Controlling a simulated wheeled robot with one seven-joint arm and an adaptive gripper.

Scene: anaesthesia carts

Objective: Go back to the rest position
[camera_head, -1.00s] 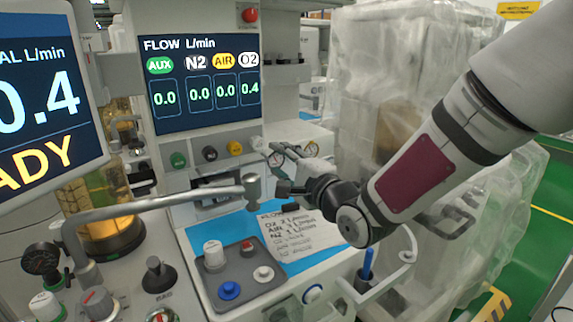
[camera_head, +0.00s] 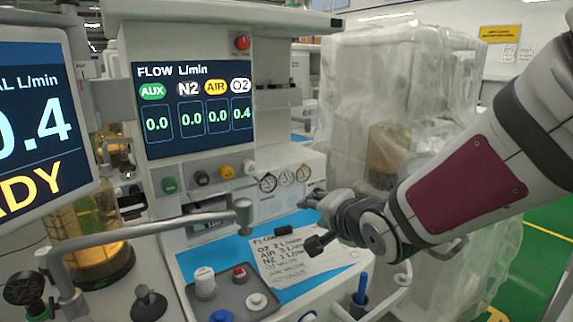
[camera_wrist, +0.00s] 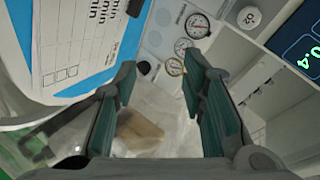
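My gripper (camera_head: 318,220) hangs in front of the anaesthesia cart (camera_head: 200,120), to the right of its flow knobs and above the right end of the blue mat (camera_head: 232,250). In the wrist view my gripper (camera_wrist: 160,85) has its two green-padded fingers spread apart with nothing between them. The flow screen (camera_head: 196,108) reads AUX 0.0, N2 0.0, AIR 0.0 and O2 0.4. Green, black, yellow and white knobs sit in a row below it; the white knob (camera_wrist: 249,17) also shows in the wrist view.
A handwritten flow note (camera_head: 300,256) lies on the blue mat. Round gauges (camera_head: 287,178) are behind my gripper. A metal bar (camera_head: 140,232) crosses at the left. A grey knob panel (camera_head: 232,295) stands at the front. A plastic-wrapped machine (camera_head: 390,90) stands at the right.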

